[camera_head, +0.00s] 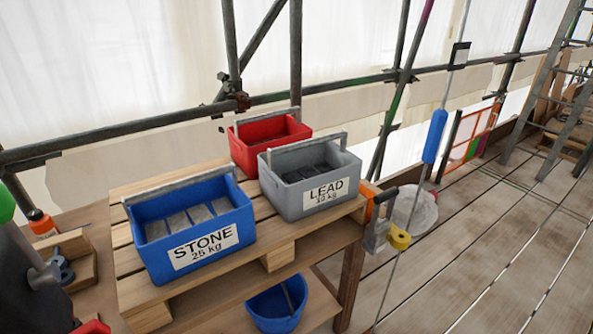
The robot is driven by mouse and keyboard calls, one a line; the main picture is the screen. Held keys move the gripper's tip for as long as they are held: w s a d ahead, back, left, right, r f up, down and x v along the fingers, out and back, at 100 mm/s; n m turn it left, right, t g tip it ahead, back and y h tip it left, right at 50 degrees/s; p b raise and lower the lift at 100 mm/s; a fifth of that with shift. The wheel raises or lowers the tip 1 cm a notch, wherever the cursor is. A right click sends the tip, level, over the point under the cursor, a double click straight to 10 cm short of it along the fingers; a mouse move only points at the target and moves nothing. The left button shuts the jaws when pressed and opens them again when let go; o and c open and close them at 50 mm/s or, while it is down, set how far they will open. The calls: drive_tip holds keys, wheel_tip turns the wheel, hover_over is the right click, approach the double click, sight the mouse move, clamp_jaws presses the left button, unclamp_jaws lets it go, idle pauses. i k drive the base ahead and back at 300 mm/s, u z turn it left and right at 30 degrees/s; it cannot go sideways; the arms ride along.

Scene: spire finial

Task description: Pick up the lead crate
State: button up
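The lead crate (311,198) is a grey open box with a bar handle across its top and dark blocks inside. Its white label reads "LEAD", with a weight in kg below. It stands upright on the right part of a wooden pallet-topped bench (284,240). The blue stone crate (190,228), labelled "STONE 25 kg", stands to its left and nearer. A red crate (267,140) with a handle stands just behind it. My gripper is not in view.
A blue bucket (275,305) sits below the pallet. A vertical rope with a blue sleeve (435,136) and a yellow fitting (398,238) hangs right of the bench, near a white bucket (416,209). Scaffold tubes (110,133) run behind. Plank floor at right is mostly clear.

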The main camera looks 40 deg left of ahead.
sight(305, 178)
drive_tip(key=u, duration=0.55)
drive_tip(key=i, duration=1)
drive_tip(key=u, duration=0.55)
